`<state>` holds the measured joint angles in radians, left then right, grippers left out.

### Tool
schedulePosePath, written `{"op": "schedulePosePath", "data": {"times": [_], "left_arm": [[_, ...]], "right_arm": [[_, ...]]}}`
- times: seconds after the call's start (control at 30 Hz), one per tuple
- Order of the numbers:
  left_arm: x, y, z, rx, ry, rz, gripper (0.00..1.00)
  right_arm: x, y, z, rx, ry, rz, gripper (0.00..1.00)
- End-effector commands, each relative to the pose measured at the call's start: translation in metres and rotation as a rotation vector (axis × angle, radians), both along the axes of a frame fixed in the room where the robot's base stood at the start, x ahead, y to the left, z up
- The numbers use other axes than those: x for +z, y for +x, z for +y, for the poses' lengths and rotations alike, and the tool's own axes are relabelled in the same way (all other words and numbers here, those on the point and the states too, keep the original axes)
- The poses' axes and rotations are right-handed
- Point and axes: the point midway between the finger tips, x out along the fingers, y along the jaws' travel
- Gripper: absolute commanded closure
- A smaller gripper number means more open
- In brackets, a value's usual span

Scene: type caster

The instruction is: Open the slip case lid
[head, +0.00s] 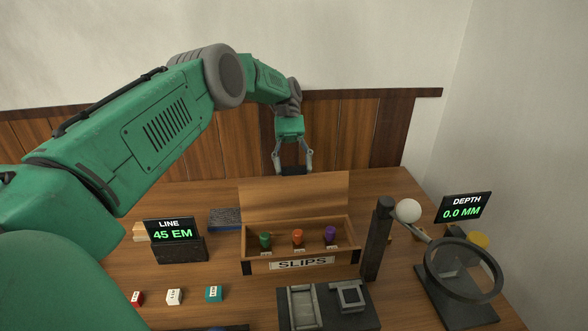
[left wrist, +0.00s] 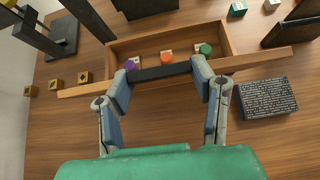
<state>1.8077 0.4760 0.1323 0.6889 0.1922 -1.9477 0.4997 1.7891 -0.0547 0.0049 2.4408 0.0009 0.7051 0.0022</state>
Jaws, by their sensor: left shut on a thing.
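The slip case (head: 250,266) is a wooden box labelled SLIPS on the table. Its lid (head: 293,195) stands raised, roughly upright, along the back edge, and the inside is exposed. Green (head: 265,240), orange (head: 298,237) and purple (head: 330,234) pieces sit inside. My left gripper (head: 293,169) is at the lid's top edge, shut on a dark bar-shaped handle. In the left wrist view, the handle (left wrist: 160,73) spans between the fingertips, and the lid (left wrist: 85,91) shows almost edge-on. My right gripper is not in view.
A LINE display (head: 172,230) stands left of the case. A dark post (head: 378,240), a magnifier (head: 463,268) and a DEPTH display (head: 463,207) stand to the right. Small blocks and a grey metal fixture (head: 304,308) lie in front. The panelled wall is behind.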

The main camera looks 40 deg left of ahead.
Motion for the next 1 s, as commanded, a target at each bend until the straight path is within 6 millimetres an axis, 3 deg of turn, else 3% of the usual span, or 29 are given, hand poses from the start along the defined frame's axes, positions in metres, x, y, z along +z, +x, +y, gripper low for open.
{"op": "schedulePosePath", "data": {"times": [0.03, 0.33, 0.37, 0.4, 1.0], "left_arm": [[-0.013, -0.004, -0.001, -0.001, 0.005, 0.016, 1.0], [-0.012, -0.004, -0.002, -0.001, 0.004, 0.017, 1.0], [-0.012, -0.004, -0.002, -0.001, 0.004, 0.017, 0.39], [-0.012, -0.004, -0.002, -0.001, 0.004, 0.017, 0.28], [-0.002, -0.005, -0.003, 0.001, 0.014, -0.005, 0.28]], "right_arm": [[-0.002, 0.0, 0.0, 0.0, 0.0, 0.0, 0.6], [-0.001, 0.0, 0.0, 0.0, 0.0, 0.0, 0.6], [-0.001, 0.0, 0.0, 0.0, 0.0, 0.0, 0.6], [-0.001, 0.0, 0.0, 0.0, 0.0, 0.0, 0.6], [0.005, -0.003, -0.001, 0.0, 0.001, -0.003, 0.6]]}}
